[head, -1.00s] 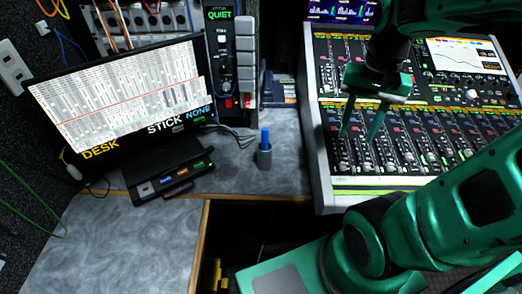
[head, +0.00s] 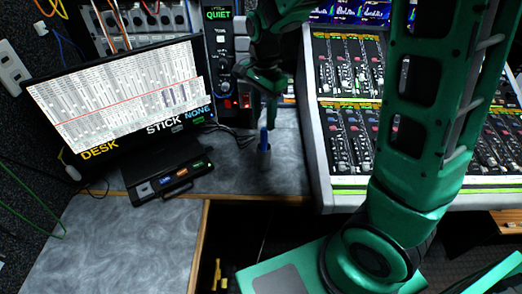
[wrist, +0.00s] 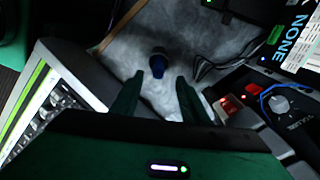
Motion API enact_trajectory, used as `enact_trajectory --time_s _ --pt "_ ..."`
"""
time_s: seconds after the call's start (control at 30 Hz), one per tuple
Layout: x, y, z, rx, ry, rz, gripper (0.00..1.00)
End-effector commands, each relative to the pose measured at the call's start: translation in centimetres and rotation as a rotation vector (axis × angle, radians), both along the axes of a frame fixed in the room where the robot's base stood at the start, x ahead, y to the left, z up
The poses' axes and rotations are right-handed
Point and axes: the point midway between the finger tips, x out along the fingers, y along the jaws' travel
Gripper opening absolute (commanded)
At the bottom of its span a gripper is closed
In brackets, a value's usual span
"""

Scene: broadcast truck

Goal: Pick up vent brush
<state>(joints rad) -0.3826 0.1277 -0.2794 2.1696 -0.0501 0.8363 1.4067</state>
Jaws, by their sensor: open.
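The vent brush appears to be the blue upright item (head: 264,138) standing in a small dark grey cup (head: 264,157) on the grey desk. Only its blue upper part shows above the cup. In the wrist view the blue item (wrist: 158,68) is seen from above, between the fingertips in the picture. My gripper (head: 263,108) is open and empty, pointing down above the cup. Its two fingers (wrist: 156,82) also show in the wrist view, apart from each other, with a gap to the blue item. I cannot tell the exact height left.
A monitor (head: 125,95) and a small black button box (head: 175,180) stand left of the cup. A panel with a red button (head: 225,75) is behind it. The mixing console (head: 345,150) is to the right. Cables (head: 232,133) lie behind the cup.

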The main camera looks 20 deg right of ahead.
Motion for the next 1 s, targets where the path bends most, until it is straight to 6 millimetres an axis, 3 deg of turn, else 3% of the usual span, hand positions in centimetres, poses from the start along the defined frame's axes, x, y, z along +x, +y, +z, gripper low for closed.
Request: enact_trajectory --time_s 0.33,0.6,0.93,1.0 --pt "-0.1 -0.1 -2.9 -0.001 0.002 0.001 0.41" --pt "0.0 -0.2 -6.4 -0.001 0.002 0.001 0.41" --pt "0.0 -0.2 -7.1 0.000 -0.001 0.001 0.41" --pt "0.0 -0.2 -7.1 0.000 -0.001 0.001 0.27"
